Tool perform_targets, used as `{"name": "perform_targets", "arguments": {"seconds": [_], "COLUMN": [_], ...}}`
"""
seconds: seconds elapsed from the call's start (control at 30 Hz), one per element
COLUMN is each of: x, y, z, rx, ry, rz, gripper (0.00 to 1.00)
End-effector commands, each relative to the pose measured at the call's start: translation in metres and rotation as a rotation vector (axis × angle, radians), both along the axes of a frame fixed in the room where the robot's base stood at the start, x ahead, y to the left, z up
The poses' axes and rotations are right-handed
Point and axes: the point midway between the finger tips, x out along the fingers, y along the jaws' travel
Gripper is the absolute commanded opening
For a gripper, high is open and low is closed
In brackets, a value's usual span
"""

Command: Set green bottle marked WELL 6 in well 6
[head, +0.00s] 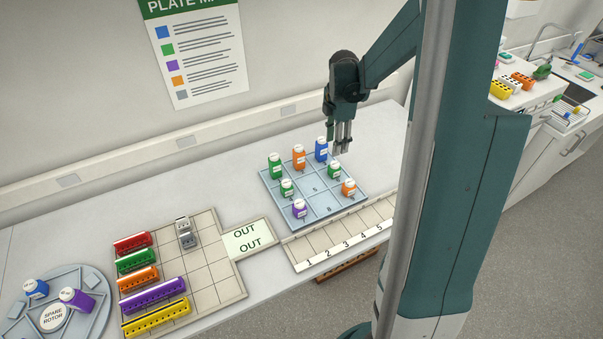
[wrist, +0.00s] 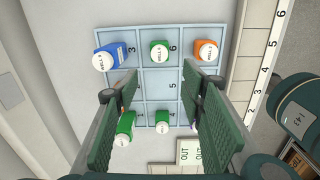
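The pale blue well tray (head: 318,207) holds several bottles in a grid. A green bottle (head: 334,170) stands upright in the middle-right cell; it also shows in the wrist view (wrist: 159,51) beside the printed 6. The print on its white cap is too small to read surely. Two other green bottles stand in the tray's left column, one at the back (head: 275,166) and one in the middle (head: 287,188). My gripper (head: 342,148) is above the tray's back right edge. In the wrist view its fingers (wrist: 163,84) are wide apart with nothing held between them.
In the tray are also a blue bottle (head: 321,150), orange bottles at the back (head: 299,157) and front right (head: 348,189), and a purple bottle (head: 300,209). The centre well is empty. A numbered rack (head: 340,240) lies in front, and an OUT card (head: 248,238) left.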

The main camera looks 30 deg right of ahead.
Motion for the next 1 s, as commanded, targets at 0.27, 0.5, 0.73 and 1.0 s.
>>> {"name": "perform_targets", "arguments": {"seconds": [0.27, 0.5, 0.73, 1.0], "x": [-0.014, -0.031, -0.05, -0.076], "y": [0.038, 0.073, 0.104, 0.14], "z": [0.039, 0.073, 0.1, 0.127], "rx": [-0.013, -0.013, 0.0, 0.032], "ry": [-0.059, -0.121, -0.182, -0.251], "rz": [-0.146, -0.294, -0.436, -0.601], "gripper": [0.4, 0.4, 0.4, 0.4]}}
